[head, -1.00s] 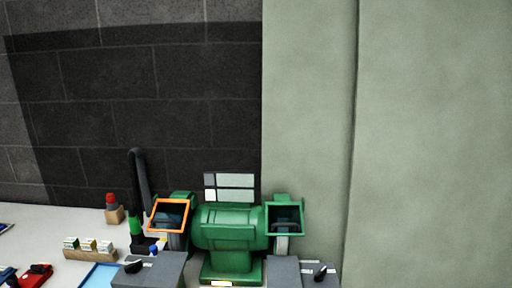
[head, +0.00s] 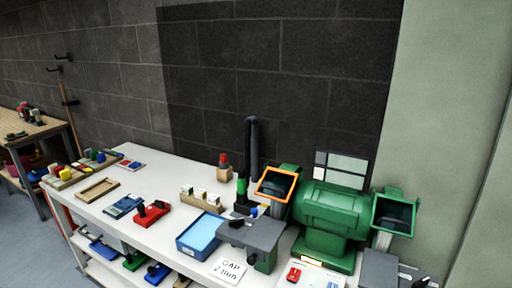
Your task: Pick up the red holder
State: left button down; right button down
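A red holder (head: 150,212) with a dark upright part lies on the white workbench (head: 165,180), left of the blue tray. A similar blue piece (head: 123,206) lies just left of it. Neither of my grippers shows in the head view.
A blue tray (head: 187,256), a wooden block with several white-topped pieces (head: 201,198) and a green bench grinder (head: 336,213) stand to the right. An empty wooden tray (head: 80,195) is at the left. Shelves below the bench hold blue and green pieces. A brick wall stands behind.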

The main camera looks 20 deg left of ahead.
aim_at(147, 216)
jog(key=u, duration=1.6)
